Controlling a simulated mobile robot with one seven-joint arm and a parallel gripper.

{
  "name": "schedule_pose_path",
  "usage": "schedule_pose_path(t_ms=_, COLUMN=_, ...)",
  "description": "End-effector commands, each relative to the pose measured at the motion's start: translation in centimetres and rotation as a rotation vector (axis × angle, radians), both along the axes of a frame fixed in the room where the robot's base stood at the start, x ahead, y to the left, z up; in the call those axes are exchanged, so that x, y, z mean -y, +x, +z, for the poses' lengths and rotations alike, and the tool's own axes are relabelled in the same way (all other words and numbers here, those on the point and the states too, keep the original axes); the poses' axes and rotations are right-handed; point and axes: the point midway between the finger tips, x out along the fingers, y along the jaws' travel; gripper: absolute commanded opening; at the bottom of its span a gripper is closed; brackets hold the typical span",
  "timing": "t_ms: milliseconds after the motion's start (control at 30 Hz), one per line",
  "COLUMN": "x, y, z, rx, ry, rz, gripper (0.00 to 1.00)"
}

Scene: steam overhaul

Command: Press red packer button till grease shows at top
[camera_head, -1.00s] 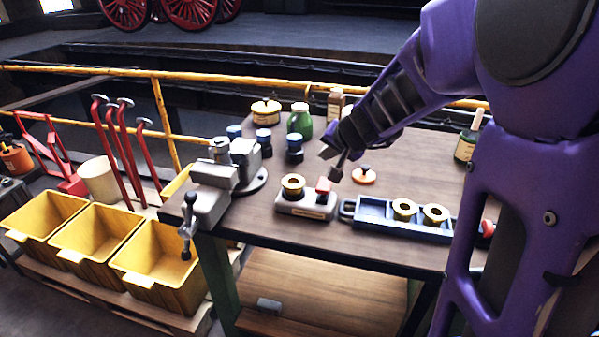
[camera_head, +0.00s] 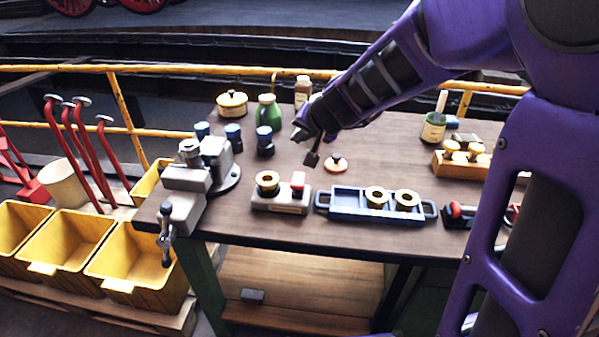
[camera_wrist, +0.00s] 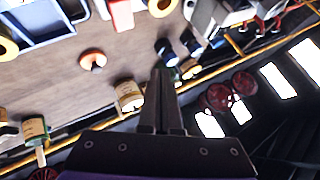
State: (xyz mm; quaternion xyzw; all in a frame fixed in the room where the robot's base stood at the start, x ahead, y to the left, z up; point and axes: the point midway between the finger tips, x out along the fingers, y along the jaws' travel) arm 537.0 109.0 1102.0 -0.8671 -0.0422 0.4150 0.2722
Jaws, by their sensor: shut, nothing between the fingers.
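The bearing packer is a small grey block (camera_head: 283,205) near the front of the wooden workbench. A brass ring (camera_head: 267,183) sits on its left end and the red button (camera_head: 298,180) stands on its right end. I cannot make out grease at the ring's top. My gripper (camera_head: 312,158) is above and behind the red button, apart from it, shut and empty. The wrist view shows its fingers (camera_wrist: 162,100) together, pointing over the bench.
A blue tray (camera_head: 345,210) with two brass rings lies right of the packer. A grey vise (camera_head: 190,190) stands left. An orange-based knob (camera_head: 336,163), blue-capped jars (camera_head: 233,136) and a green bottle (camera_head: 267,112) stand behind. Yellow bins (camera_head: 70,250) are at the lower left.

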Motion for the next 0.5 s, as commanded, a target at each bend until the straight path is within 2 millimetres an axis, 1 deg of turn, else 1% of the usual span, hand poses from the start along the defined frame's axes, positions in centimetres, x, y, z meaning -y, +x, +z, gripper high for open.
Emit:
schedule_pose_path(t_ms=167, x=0.0, y=0.0, z=-1.1, rx=-0.002, ry=0.002, rz=0.001, gripper=0.00)
schedule_pose_path(t_ms=267, x=0.1, y=0.0, z=-2.4, rx=-0.002, ry=0.002, rz=-0.002, gripper=0.00)
schedule_pose_path(t_ms=400, x=0.0, y=0.0, z=-4.9, rx=-0.001, ry=0.001, rz=0.000, gripper=0.00)
schedule_pose_path(t_ms=500, x=0.0, y=0.0, z=-6.3, rx=-0.002, ry=0.000, rz=-0.001, gripper=0.00)
